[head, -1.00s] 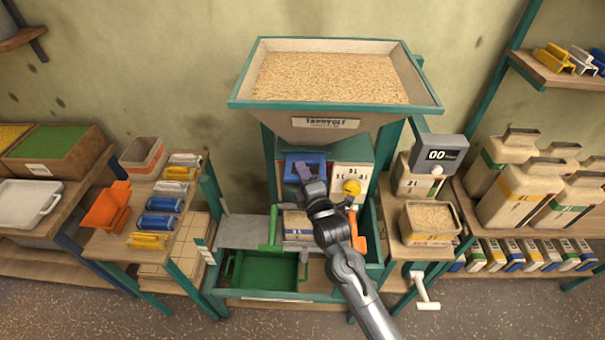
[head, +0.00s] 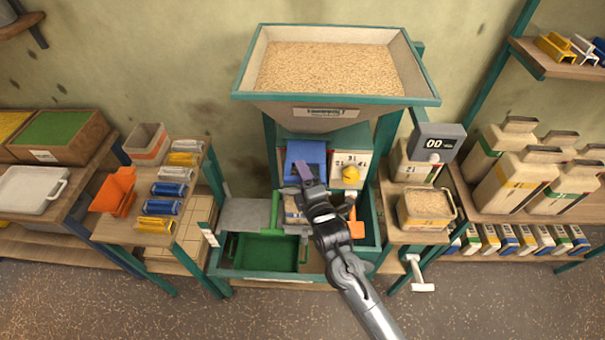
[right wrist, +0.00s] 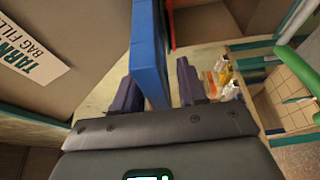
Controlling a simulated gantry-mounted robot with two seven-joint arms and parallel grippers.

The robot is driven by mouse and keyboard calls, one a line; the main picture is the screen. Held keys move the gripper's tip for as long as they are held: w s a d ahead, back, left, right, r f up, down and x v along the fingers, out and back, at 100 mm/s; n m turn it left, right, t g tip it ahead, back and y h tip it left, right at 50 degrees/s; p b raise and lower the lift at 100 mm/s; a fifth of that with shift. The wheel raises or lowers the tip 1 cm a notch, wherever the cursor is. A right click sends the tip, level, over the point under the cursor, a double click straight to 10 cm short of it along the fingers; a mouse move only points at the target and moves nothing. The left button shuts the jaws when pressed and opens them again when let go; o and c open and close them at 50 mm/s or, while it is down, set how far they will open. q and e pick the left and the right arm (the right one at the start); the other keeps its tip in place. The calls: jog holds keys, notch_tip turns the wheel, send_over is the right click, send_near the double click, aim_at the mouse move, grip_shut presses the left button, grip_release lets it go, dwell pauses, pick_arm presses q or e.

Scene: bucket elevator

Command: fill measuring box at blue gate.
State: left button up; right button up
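The blue gate (head: 304,152) is on the front of the hopper frame, below the grain hopper (head: 325,108). My right gripper (head: 305,173) is at the gate's lower part. In the right wrist view its purple fingers (right wrist: 160,90) stand on either side of a blue plate (right wrist: 150,50), with a narrow gap showing beside the right finger. A pale box (head: 294,212) stands below the gate, partly hidden by my arm; its contents cannot be made out. My left gripper is not in view.
A yellow knob (head: 351,174) is on the pale panel right of the gate. A green lever (head: 275,210) and an orange part (head: 355,225) flank the pale box. A green tray (head: 266,252) lies below. A grain-filled container (head: 427,205) stands on the right table beneath a display (head: 437,141).

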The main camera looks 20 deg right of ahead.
jog(key=shift+s, duration=0.5)
jog(key=s, duration=1)
jog(key=shift+d, duration=0.35)
jog(key=shift+w, duration=0.1)
